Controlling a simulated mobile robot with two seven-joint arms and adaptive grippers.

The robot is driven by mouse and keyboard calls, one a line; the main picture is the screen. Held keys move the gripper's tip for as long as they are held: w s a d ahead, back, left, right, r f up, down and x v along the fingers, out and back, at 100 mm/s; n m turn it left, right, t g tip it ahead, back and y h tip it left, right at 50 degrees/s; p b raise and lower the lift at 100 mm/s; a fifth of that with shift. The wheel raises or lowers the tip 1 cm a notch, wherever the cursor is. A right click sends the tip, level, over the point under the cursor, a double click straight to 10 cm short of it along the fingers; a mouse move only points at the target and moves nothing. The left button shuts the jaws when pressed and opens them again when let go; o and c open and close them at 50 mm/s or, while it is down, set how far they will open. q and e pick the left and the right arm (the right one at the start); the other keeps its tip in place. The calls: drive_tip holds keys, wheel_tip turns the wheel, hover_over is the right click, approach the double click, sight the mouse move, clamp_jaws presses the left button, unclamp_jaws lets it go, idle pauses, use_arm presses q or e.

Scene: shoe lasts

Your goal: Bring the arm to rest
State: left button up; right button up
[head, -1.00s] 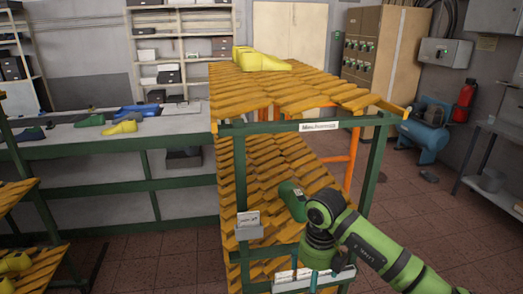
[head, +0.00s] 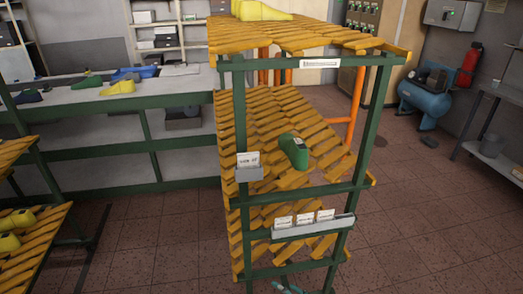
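A green shoe last (head: 293,151) sits on the sloped slatted middle shelf of the rack (head: 238,130). No gripper is touching it. Neither arm shows along its length now. A small teal and grey piece at the bottom edge of the head view, in front of the rack's lower bar, seems to be the tip of my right gripper (head: 288,289). The rest of it is cut off, so its opening cannot be told. My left gripper is out of view.
Yellow lasts (head: 262,11) stand on the rack's top shelf. Card holders (head: 315,228) stick out at the rack's front. A green-framed bench (head: 170,100) stands behind to the left. More yellow lasts (head: 10,241) lie on a rack at lower left.

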drive_tip(key=s+d+f+m+g+h+b, duration=0.1)
drive_tip(key=s+d+f+m+h, duration=0.3)
drive_tip(key=s+d+f, duration=0.45)
drive_tip(key=s+d+f+m+g+h+b, duration=0.1)
drive_tip(key=s+d+f+m+h, duration=0.35)
drive_tip(key=f, duration=0.75)
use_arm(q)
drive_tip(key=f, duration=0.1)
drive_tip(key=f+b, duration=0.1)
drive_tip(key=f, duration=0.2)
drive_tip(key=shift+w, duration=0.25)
use_arm(e)
drive_tip(key=s+d+f+m+g+h, duration=0.1)
drive_tip(key=s+f, duration=0.4)
drive_tip(key=s, duration=0.9)
drive_tip(key=s+d+f+m+g+h, duration=0.1)
drive_tip(key=s+f+m+g, duration=0.3)
drive_tip(key=s, duration=1)
drive_tip(key=d+f+g, duration=0.1)
drive_tip(key=g, duration=0.1)
drive_tip(key=shift+d+f+g, duration=0.15)
drive_tip(key=shift+g, duration=0.15)
drive_tip(key=shift+m, duration=0.25)
